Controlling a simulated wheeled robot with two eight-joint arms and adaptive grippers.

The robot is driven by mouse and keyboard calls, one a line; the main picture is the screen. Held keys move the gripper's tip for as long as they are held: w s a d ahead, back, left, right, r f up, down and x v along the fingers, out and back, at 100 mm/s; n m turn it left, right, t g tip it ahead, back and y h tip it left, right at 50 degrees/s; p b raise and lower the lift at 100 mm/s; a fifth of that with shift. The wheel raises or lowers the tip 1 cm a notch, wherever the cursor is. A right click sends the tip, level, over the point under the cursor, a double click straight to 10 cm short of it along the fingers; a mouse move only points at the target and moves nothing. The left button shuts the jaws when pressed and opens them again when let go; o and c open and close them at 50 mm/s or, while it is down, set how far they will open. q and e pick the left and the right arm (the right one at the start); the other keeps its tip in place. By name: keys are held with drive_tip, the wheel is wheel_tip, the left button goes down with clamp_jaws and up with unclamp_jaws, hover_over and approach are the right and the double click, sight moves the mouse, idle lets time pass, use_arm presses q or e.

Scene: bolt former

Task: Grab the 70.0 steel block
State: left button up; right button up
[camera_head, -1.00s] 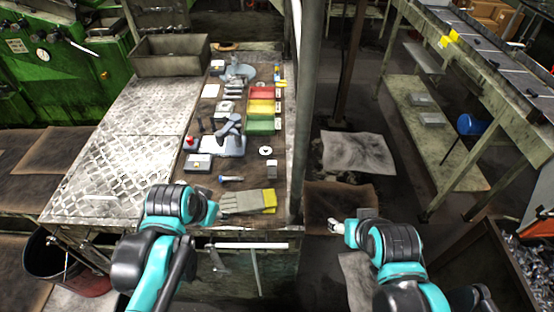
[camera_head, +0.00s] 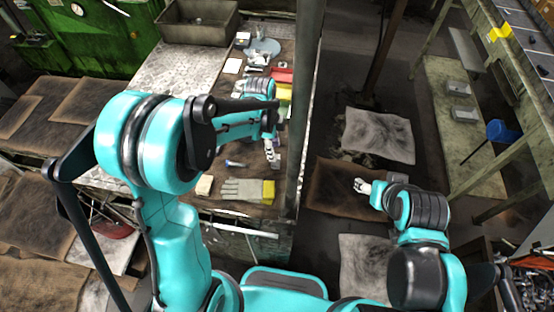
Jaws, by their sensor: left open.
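My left gripper (camera_head: 271,153) points down over the workbench, to the right of a small bolt (camera_head: 235,163). It is open. A small light-grey steel block (camera_head: 276,160) appears right at its fingertips, partly covered by the gripper. I cannot tell whether they touch, and any size marking is too small to read. My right gripper (camera_head: 361,186) hangs over the floor to the right of the bench, away from the block. Its fingers are too small to judge.
A work glove (camera_head: 243,189) with a yellow cuff and a pale block (camera_head: 204,185) lie near the bench's front edge. A metal post (camera_head: 304,100) stands at the bench's right side. Red and yellow bins (camera_head: 283,76) are partly hidden by my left arm.

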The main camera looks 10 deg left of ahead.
use_arm(q)
drive_tip(key=f, duration=0.5)
drive_tip(key=shift+s+d+b, duration=0.25)
drive_tip(key=shift+d+b, duration=0.05)
drive_tip(key=shift+d, duration=0.1)
clamp_jaws()
